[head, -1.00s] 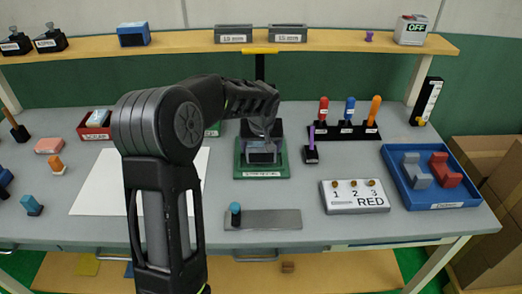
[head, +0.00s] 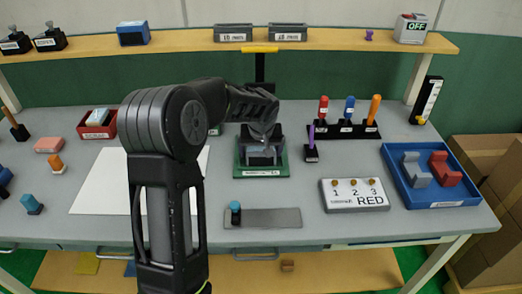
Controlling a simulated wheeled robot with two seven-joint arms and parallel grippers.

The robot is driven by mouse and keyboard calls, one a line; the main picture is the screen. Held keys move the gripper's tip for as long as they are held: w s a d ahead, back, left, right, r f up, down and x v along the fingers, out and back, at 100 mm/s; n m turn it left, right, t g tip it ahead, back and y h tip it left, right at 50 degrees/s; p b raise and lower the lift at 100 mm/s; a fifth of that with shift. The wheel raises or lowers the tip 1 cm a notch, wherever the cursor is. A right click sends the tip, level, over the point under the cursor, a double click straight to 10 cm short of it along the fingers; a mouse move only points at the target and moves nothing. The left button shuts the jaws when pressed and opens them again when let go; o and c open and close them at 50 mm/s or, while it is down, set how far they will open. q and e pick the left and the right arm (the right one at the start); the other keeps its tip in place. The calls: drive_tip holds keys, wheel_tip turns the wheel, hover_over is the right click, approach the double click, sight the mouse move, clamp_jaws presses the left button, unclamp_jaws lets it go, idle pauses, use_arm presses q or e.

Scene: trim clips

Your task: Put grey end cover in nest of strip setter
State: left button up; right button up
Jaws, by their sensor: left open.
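The strip setter (head: 241,170) stands on its green base at the middle of the table, with a black column and a yellow handle (head: 259,50) behind. My left gripper (head: 264,138) is open just above its nest and hides part of it. A grey shape (head: 262,150) shows in the nest area under the fingers; whether it is an end cover or part of the setter is hard to tell. A grey stepped piece (head: 416,172) lies in the blue tray (head: 440,206) at the right, beside a red one (head: 444,168). My right gripper is not in view.
A black rack (head: 343,132) with coloured-handled tools and a small stand with a purple tool (head: 311,145) are right of the setter. A grey plate (head: 270,218) with a blue-topped peg lies in front. A numbered block (head: 354,196) sits right of it.

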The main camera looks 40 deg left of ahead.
use_arm(q)
drive_tip(key=b+v, duration=0.1)
drive_tip(key=v, duration=1.1)
drive_tip(key=shift+r, duration=0.1)
